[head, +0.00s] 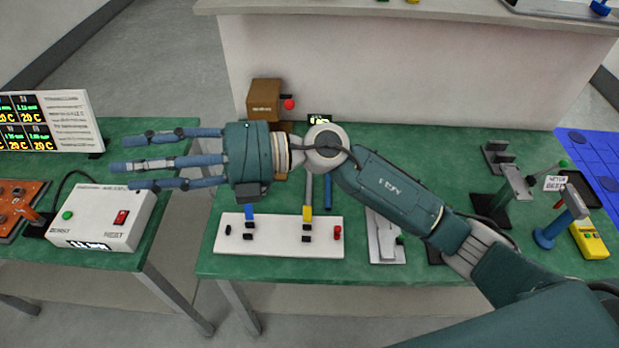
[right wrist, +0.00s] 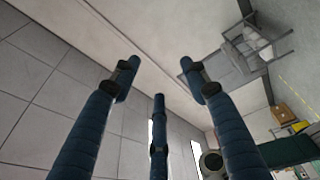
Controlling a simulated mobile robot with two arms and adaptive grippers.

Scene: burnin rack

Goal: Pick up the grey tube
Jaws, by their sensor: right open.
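A thin grey tube (head: 308,190) shows in the head view behind the white board (head: 280,238), just above a yellow piece (head: 307,214). Its upper end is close under my right wrist, and I cannot tell whether it stands or lies. My right gripper (head: 124,162) is open and empty, its blue fingers spread and pointing left over the gap between the two green tables. My left gripper is out of view.
A brown box (head: 264,99) with a red knob stands at the back. A dark blue rod (head: 328,192) lies right of the grey tube. A white control box (head: 101,216) is on the left table. Grey fixtures and a yellow meter (head: 590,240) stand at right.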

